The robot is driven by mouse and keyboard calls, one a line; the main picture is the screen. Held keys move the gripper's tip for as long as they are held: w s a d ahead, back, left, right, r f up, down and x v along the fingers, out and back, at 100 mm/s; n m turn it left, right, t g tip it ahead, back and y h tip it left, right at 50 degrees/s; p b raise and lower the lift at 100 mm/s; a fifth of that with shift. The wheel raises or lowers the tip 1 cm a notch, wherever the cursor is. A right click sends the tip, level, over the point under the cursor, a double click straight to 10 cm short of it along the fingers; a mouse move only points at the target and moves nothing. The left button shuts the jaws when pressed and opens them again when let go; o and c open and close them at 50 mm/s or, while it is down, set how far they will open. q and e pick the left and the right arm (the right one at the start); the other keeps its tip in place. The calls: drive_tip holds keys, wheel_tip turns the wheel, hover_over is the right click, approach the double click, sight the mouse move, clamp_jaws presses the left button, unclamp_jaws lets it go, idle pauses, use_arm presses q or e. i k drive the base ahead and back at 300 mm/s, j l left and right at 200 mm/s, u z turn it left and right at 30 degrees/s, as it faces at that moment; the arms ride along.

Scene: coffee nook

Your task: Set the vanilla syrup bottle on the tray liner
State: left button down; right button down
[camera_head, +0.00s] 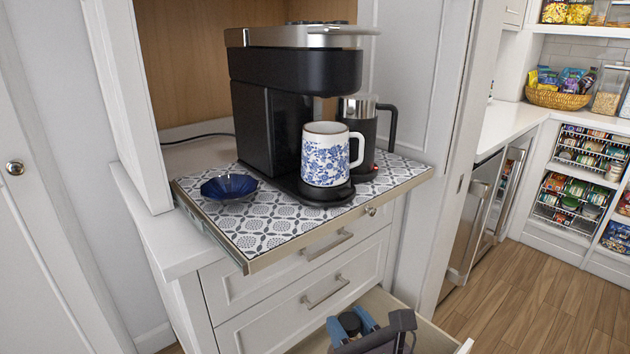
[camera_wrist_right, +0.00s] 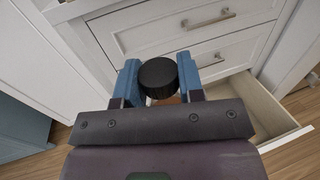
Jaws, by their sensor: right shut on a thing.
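The tray liner (camera_head: 262,228) is a white sheet with a grey pattern on the pulled-out tray at counter height. My right gripper (camera_head: 352,324) is low at the bottom of the head view, in front of the open lower drawer and below the tray. Its blue fingers are shut on the vanilla syrup bottle, of which mainly the round black cap (camera_wrist_right: 158,77) shows in the right wrist view. The cap also shows in the head view (camera_head: 350,322). The bottle's body and label are mostly hidden. My left gripper is not in view.
On the liner stand a black coffee machine (camera_head: 270,120) with a blue-flowered mug (camera_head: 324,160), a dark frother jug (camera_head: 360,125) and a blue bowl (camera_head: 229,187). The liner's front left part is clear. The open drawer (camera_head: 430,338) juts out below.

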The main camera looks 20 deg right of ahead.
sight(266, 226)
drive_tip(key=k+u, duration=0.25)
drive_tip(key=k, duration=0.15)
drive_tip(key=u, duration=0.9)
drive_tip(key=k+l+u, duration=0.1)
drive_tip(key=l+u, duration=0.15)
drive_tip(key=u, duration=0.2)
drive_tip(key=k+l, duration=0.45)
drive_tip(key=l, duration=0.3)
drive_tip(key=k+l, duration=0.25)
drive_tip(key=l, duration=0.1)
